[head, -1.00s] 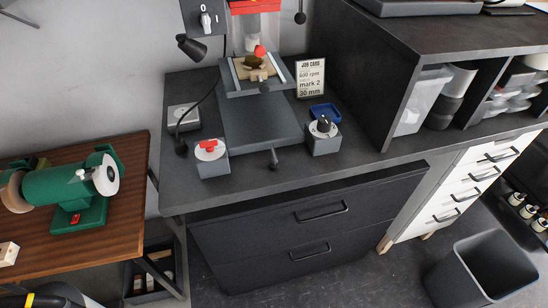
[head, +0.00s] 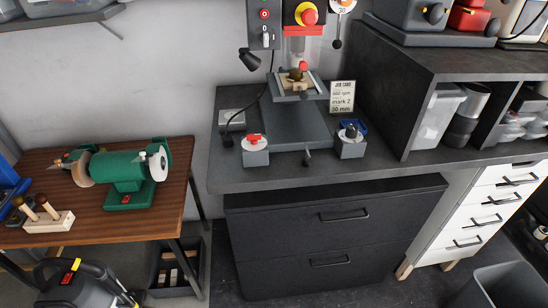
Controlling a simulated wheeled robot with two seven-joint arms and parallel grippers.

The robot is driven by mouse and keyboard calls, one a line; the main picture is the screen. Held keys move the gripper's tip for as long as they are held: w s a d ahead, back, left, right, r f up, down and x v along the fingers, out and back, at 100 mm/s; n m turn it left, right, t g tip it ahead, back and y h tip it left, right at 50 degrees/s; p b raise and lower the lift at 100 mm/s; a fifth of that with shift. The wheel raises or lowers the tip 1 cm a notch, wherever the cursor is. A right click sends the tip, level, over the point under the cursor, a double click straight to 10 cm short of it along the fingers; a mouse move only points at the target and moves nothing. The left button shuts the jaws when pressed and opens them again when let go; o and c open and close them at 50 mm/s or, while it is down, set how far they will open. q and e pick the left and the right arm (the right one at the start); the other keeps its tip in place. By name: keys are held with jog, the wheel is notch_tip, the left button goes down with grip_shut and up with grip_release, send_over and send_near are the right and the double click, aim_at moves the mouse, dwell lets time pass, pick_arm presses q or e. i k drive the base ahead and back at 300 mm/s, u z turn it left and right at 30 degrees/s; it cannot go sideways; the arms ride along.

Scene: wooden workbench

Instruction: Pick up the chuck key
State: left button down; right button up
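I cannot make out a chuck key anywhere in the head view. The drill press stands at the back of the dark bench, with a red-and-yellow button (head: 309,16) on its head. Its grey vise (head: 298,87) holds a light wooden piece, with a small red thing above it. A small blue tray (head: 359,125) sits to the right of the press base (head: 292,127), partly hidden behind a grey dial box with a black knob (head: 350,142); its contents are too small to tell. Neither of my grippers is in view.
A grey box with a red knob (head: 256,151) stands at the bench's front left. A job card (head: 342,97) stands by the shelf unit (head: 425,80). A wooden table (head: 160,215) with a green grinder (head: 118,171) is at left. A bin (head: 503,288) stands bottom right.

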aim_at(306, 162)
jog(key=u, duration=0.65)
jog(key=i, duration=1)
jog(key=z, duration=0.75)
